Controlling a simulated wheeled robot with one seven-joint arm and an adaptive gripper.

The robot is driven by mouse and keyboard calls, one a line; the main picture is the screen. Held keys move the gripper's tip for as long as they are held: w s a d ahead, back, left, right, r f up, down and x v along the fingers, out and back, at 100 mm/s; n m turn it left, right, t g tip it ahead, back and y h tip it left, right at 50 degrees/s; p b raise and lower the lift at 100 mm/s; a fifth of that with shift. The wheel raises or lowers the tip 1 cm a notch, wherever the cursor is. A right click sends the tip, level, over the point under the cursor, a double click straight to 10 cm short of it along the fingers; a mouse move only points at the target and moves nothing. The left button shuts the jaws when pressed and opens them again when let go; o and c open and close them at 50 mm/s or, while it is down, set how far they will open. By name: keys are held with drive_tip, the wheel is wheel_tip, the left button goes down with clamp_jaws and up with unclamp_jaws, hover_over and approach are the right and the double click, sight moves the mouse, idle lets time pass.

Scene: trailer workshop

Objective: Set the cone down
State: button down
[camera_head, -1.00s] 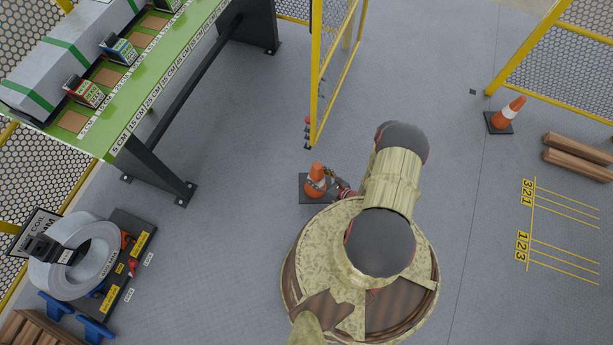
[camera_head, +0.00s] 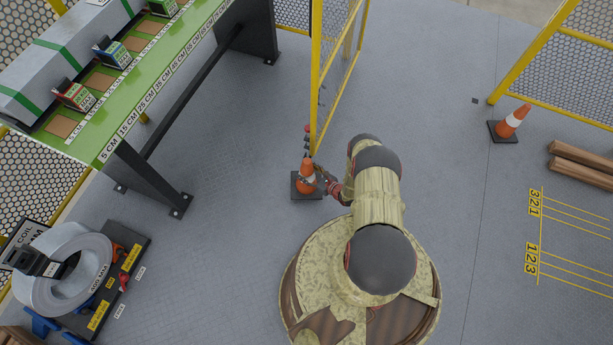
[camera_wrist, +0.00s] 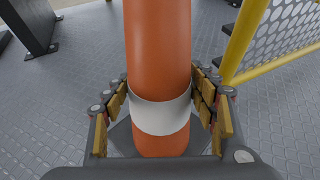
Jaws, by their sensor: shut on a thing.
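The orange cone (camera_head: 307,173) has a white band and a dark square base. In the head view it is just left of the end of my arm, near the foot of a yellow-framed fence panel. My gripper (camera_head: 322,176) is shut on it at its side. In the wrist view the cone (camera_wrist: 158,50) fills the middle, upright along the view, and my gripper's (camera_wrist: 161,112) padded fingers press on both sides around the white band. The cone's base is partly hidden behind the gripper. I cannot tell whether the base touches the floor.
The yellow-framed fence panel (camera_head: 316,80) stands close behind the cone. A green-topped bench (camera_head: 110,130) is at the left, with a coil on a stand (camera_head: 62,270) below it. Another cone (camera_head: 512,121) and wooden beams (camera_head: 580,165) are at the right. Floor between is clear.

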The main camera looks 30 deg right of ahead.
drive_tip(key=f+b, duration=0.1)
drive_tip(key=f, duration=0.1)
drive_tip(key=w+f+b, duration=0.1)
drive_tip(key=f, duration=0.1)
drive_tip(key=shift+d, duration=0.1)
drive_tip(key=c, duration=0.6)
unclamp_jaws()
drive_tip(key=shift+c, duration=0.2)
